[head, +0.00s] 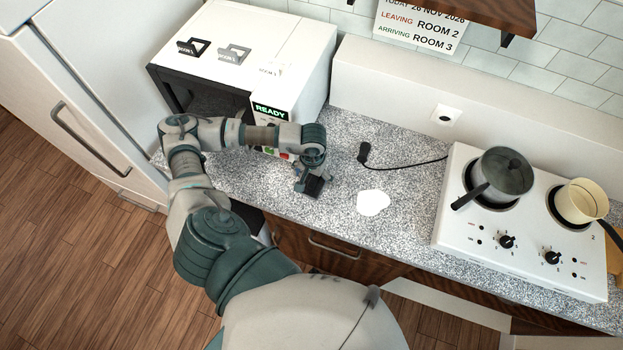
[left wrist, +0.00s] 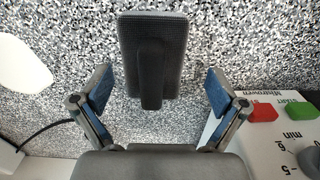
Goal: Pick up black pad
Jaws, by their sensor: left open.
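A black pad (left wrist: 175,30) with a raised dark handle lies on the speckled counter. It is in the upper middle of the left wrist view and also shows in the head view (head: 315,187), partly covered by my gripper. My left gripper (left wrist: 160,90) is open. Its two blue-lined fingers stand on either side of the pad's handle, with clear gaps and no visible contact. In the head view my left gripper (head: 306,178) points down over the counter in front of the white appliance. My right gripper is not in view.
The white appliance (head: 290,50) with a READY display stands close by my arm; black, grey and white handled pieces lie on it. A black plug with a cable (head: 364,152) and a white patch (head: 373,202) are on the counter. A hob (head: 455,220) carries two pots.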

